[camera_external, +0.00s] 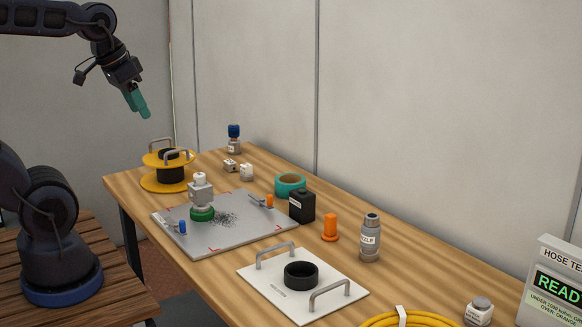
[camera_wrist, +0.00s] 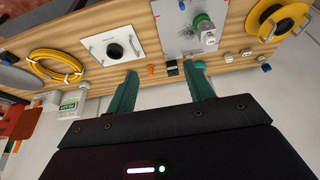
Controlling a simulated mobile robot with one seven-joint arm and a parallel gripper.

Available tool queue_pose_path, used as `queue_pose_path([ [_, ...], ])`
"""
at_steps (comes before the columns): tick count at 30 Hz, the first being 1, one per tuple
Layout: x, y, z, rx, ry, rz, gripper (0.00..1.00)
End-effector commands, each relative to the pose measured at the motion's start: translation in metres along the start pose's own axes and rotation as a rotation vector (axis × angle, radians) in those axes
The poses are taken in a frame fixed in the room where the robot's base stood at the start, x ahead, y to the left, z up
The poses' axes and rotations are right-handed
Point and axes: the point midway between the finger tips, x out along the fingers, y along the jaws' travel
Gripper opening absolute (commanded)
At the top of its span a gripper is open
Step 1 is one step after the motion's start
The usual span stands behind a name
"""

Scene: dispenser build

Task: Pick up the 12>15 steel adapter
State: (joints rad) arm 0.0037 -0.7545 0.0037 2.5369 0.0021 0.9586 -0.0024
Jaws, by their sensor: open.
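No label readable as 12>15 shows, so I cannot tell which piece is the steel adapter. Two small labelled pale metal pieces, one darker (camera_external: 230,165) and one whiter (camera_external: 246,172), stand side by side at the table's far end. A grey metal fitting (camera_external: 200,190) with a white top stands on a green base on the grey board; it also shows in the wrist view (camera_wrist: 207,36). A small labelled grey piece (camera_external: 479,312) stands at the near right. My gripper (camera_external: 142,112) is open and empty, high above the table's far left; its green fingers spread in the wrist view (camera_wrist: 166,69).
On the wooden table (camera_external: 225,280) are a yellow spool (camera_external: 165,180), grey board (camera_external: 245,243), white plate (camera_external: 255,277) with black ring, green tape roll (camera_external: 290,184), black box (camera_external: 302,206), orange piece (camera_external: 330,227), grey nozzle (camera_external: 370,240) and yellow hose (camera_external: 410,320). A wall stands behind.

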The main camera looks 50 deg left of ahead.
Motion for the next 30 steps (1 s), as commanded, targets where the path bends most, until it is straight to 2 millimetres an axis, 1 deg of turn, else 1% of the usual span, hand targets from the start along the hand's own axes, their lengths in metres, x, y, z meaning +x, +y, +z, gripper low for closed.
queue_pose_path([
  [7,0.000,0.000,0.000,0.000,0.000,0.000,0.52],
  [8,0.000,0.000,0.000,0.000,0.000,0.000,0.55],
  [14,0.000,0.000,0.000,0.000,0.000,0.000,0.55],
  [17,0.000,-0.001,-0.004,-0.010,-0.003,-0.001,0.55],
  [20,-0.001,-0.004,-0.018,-0.040,-0.012,-0.003,0.55],
  [23,-0.001,-0.010,-0.040,-0.092,-0.027,-0.008,0.55],
  [30,0.006,-0.032,-0.104,-0.246,-0.065,-0.023,0.55],
])
